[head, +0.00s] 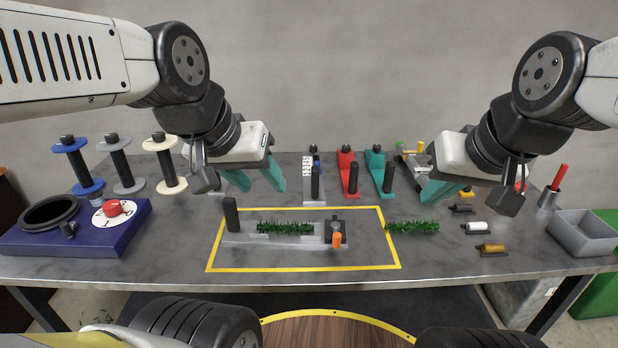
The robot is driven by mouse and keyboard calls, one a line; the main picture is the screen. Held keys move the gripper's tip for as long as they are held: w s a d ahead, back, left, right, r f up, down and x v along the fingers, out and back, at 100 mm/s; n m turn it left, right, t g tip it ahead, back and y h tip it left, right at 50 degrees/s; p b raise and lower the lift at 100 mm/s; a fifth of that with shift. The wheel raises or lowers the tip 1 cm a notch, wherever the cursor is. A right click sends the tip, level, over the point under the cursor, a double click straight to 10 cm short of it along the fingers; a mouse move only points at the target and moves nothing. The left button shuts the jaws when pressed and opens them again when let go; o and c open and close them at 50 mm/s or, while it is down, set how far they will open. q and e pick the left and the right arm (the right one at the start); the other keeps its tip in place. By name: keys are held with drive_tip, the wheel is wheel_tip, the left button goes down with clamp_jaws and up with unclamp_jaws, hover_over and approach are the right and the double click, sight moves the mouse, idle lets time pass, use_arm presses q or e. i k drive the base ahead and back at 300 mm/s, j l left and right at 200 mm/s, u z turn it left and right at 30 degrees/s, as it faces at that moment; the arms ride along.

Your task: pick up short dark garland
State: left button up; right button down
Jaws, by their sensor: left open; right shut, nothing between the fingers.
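One dark green garland (285,228) lies along the grey fixture inside the yellow outline. A second dark green garland (412,226) lies on the table just right of the outline. They look about equal in length, so I cannot tell which is the short one. My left gripper (258,180) is open and empty, its teal fingers above the table behind the fixture. My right gripper (437,189) is shut and empty, above and behind the right garland. Neither gripper touches a garland.
Wire spools (122,165) and a blue base with a red button (113,208) stand at the left. Red (349,175) and teal (381,175) tools stand at the back. Small cylinders (478,227) and a grey bin (582,235) are at the right. An orange-handled part (336,239) sits at the fixture's right end.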

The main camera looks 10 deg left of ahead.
sight(285, 228)
drive_tip(key=i+l+u, duration=0.1)
drive_tip(key=u, duration=0.35)
drive_tip(key=l+u, duration=0.45)
drive_tip(key=i+j, duration=0.05)
drive_tip(key=j, duration=0.05)
